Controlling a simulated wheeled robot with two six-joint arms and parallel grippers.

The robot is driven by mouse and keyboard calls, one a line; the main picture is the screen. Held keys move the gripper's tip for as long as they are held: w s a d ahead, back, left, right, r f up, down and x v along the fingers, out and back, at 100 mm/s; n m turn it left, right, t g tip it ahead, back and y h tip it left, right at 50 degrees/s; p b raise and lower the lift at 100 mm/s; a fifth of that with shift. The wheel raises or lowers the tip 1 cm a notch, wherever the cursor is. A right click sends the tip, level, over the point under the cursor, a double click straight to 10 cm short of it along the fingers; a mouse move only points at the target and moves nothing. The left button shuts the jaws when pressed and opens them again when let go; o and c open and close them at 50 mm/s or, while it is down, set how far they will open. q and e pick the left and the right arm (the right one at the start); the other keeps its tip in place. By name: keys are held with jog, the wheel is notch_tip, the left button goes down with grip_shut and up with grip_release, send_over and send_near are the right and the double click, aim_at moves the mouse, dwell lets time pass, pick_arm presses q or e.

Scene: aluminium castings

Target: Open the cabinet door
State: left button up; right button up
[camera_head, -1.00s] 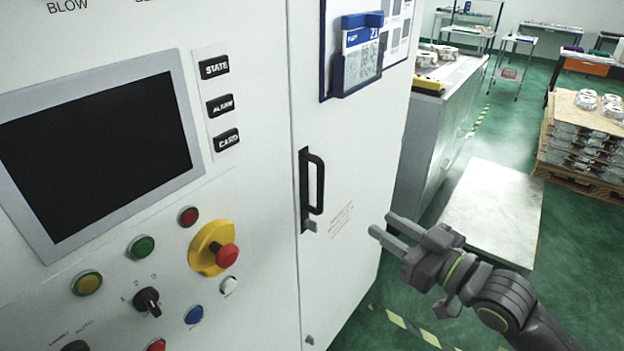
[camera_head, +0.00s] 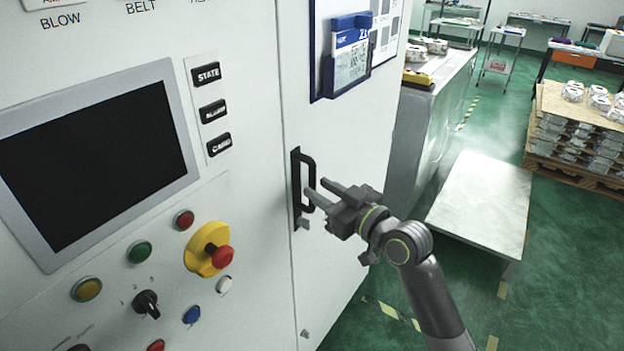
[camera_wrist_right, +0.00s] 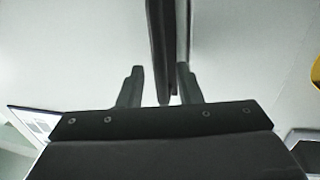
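The white cabinet door (camera_head: 345,130) is closed, with a black vertical bar handle (camera_head: 309,172) near its left edge. My right gripper (camera_head: 316,188) is at the handle, its two fingers pointing left at the door. In the right wrist view the handle (camera_wrist_right: 161,45) runs between the two spread fingertips of my right gripper (camera_wrist_right: 160,78). There is a visible gap on the left finger's side; the right finger is closer to the bar. The fingers do not appear closed on it. My left gripper is not in view.
A control panel with a dark screen (camera_head: 95,160), buttons and a red emergency knob (camera_head: 222,257) lies left of the door. A blue document holder (camera_head: 349,55) is on the door. A low grey platform (camera_head: 482,208) and a grey cabinet (camera_head: 425,130) stand to the right.

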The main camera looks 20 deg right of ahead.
aim_at(312, 206)
jog(key=shift+p+x, duration=0.3)
jog(key=shift+x, duration=1.4)
grip_shut()
